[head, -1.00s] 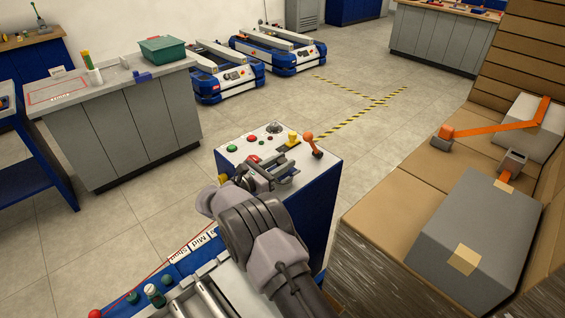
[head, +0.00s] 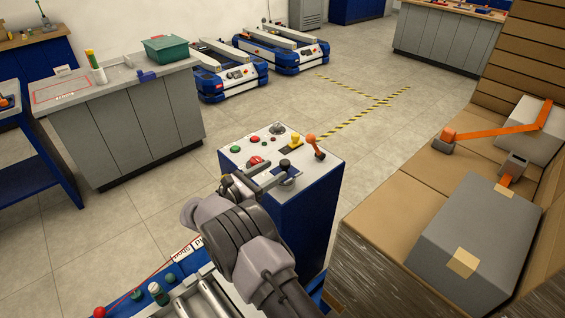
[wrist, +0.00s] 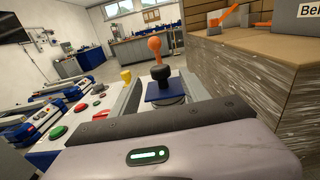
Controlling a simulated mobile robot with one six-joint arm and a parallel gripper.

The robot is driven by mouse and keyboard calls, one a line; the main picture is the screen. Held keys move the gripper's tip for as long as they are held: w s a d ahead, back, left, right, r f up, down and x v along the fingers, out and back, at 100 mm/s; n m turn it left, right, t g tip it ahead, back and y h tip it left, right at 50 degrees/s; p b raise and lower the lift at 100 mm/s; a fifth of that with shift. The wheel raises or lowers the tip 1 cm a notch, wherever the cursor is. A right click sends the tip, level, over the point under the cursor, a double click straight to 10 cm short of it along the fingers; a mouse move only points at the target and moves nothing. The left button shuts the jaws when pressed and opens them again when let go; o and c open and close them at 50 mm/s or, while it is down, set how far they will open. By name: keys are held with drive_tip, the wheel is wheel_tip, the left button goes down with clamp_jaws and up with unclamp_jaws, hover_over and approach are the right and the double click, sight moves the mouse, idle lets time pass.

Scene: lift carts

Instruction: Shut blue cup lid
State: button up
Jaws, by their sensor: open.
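On the white-topped console is a small blue square piece (wrist: 165,91) with a black round knob (wrist: 160,73) standing over it. In the head view the black knob (head: 285,163) and the blue piece (head: 288,178) are beside my gripper (head: 268,178). I cannot tell whether the blue piece is a lid or whether it is open; no cup shape shows clearly. In the wrist view my gripper (wrist: 160,92) is open, with its fingers to either side of the blue piece and knob. Contact cannot be told.
The console top (head: 263,135) also carries an orange lever (head: 312,142), a yellow knob (head: 296,139), a red button (head: 256,161) and green buttons. A cardboard-covered stack (head: 385,205) with a grey box (head: 470,245) stands at right. Open floor lies beyond the console.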

drive_tip(key=p+v, duration=0.2)
drive_tip(key=v, duration=0.9)
drive_tip(key=shift+s+a, duration=0.2)
drive_tip(key=shift+s, duration=0.1)
